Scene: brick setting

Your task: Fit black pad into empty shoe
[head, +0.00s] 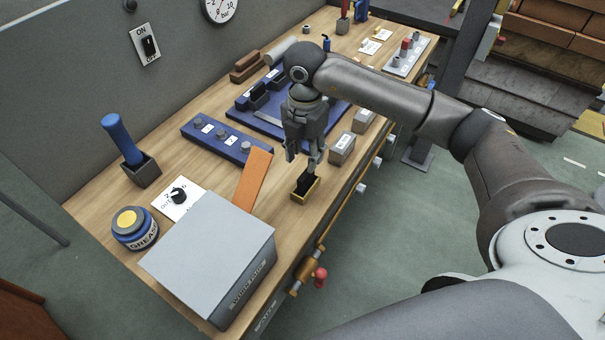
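My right gripper (303,160) points down over the front part of the wooden bench, its fingers apart with nothing clearly seen between them. Just below the fingertips is a small yellow-edged holder (306,196), which may be the shoe. Its top is black (305,183); I cannot tell whether that is the black pad or a dark hollow. One fingertip is close to it, and contact is not clear. Other dark blocks (260,98) stand at the blue tray (267,125), partly hidden by my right arm. My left gripper is not in view.
The bench's front edge is close.

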